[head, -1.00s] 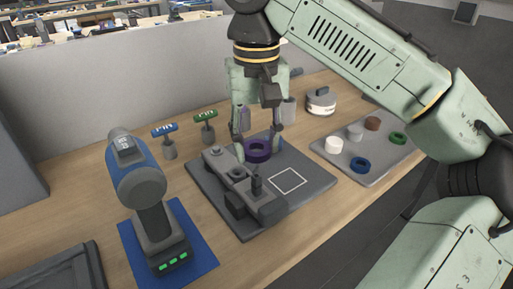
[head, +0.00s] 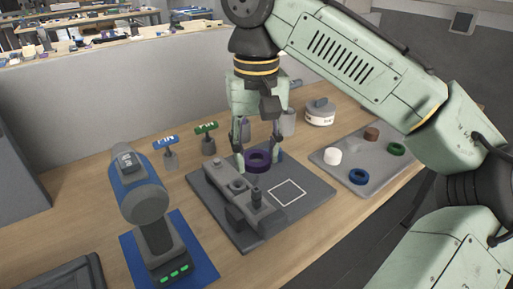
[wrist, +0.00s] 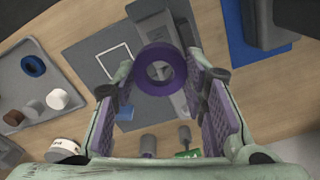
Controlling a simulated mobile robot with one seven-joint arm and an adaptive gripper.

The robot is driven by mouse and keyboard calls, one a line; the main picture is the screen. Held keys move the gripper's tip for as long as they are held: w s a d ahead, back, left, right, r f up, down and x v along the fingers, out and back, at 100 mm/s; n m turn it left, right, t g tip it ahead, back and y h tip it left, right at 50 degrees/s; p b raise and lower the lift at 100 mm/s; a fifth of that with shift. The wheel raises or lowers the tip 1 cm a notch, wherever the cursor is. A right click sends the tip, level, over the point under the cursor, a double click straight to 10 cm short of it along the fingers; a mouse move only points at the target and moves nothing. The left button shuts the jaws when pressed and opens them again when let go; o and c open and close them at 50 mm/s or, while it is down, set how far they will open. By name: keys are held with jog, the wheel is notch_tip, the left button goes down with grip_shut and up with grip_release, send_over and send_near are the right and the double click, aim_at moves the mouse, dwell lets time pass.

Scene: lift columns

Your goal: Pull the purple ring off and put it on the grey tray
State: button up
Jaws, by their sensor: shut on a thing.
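The purple ring (head: 257,161) is between the two fingers of my gripper (head: 259,156), which is shut on it. It sits at the far end of a dark grey fixture (head: 222,178) on a dark base plate. In the wrist view the ring (wrist: 160,69) lies between the purple finger pads, its hole facing the camera. I cannot tell whether it is still around a post or just clear of one. The grey tray (head: 379,170) lies to the right, holding a white piece (head: 332,157), a brown piece (head: 371,134), a green ring (head: 396,149) and a blue ring (head: 358,177).
A blue and grey power tool (head: 145,200) stands on a blue mat at the left. Blue-handled (head: 166,142) and green-handled (head: 206,128) tools stand behind the plate. A round grey and white object (head: 320,112) stands behind the tray. A white square outline (head: 287,193) marks the plate.

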jog(key=shift+r, duration=0.15)
dwell(0.3)
notch_tip(320, 180, up, 7)
jog(key=p, duration=0.4)
jog(key=shift+r, duration=0.2)
dwell(0.8)
jog(key=shift+d+f, duration=0.1)
dwell(0.4)
